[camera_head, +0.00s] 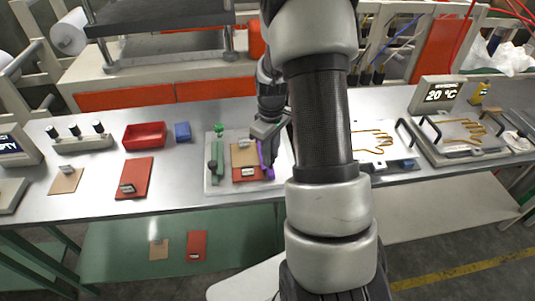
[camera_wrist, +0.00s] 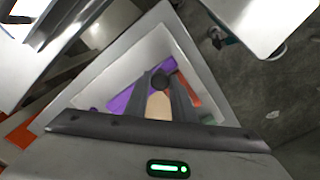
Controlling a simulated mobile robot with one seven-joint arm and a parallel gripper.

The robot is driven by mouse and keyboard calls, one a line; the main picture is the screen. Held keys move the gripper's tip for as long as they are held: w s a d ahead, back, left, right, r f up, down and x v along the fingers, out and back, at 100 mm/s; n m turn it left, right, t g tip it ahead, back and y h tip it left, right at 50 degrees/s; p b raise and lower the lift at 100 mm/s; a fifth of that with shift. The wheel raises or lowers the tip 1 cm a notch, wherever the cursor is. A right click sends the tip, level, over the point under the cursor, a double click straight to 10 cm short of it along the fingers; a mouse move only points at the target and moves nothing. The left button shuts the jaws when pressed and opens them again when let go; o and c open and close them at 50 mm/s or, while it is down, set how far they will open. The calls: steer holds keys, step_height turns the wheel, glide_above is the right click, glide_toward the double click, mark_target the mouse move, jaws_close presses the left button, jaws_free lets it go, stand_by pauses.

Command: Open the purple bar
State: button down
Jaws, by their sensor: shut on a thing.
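The purple bar (camera_head: 268,172) stands along the right side of a white tray (camera_head: 208,188) on the metal table. In the wrist view the purple bar (camera_wrist: 121,99) crosses behind my fingers. My gripper (camera_head: 266,138) is over the bar and hides its upper part. In the wrist view my gripper (camera_wrist: 161,85) is shut on a dark round knob (camera_wrist: 160,81), which appears to belong to the purple bar. A tan sheet (camera_head: 243,155) and a red piece (camera_head: 249,173) with a label lie left of the bar. A green bar (camera_head: 218,160) is at the tray's left.
A red bin (camera_head: 145,134), blue block (camera_head: 182,131) and red board (camera_head: 134,178) lie left of the tray. My arm hides the table's middle.

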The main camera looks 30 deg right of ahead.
steer(key=d, duration=0.1)
steer(key=s+d, duration=0.1)
steer(key=d, duration=0.1)
steer(key=c, duration=1.5)
jaws_free()
step_height(320, 180, up, 18)
steer(key=shift+f, duration=0.25)
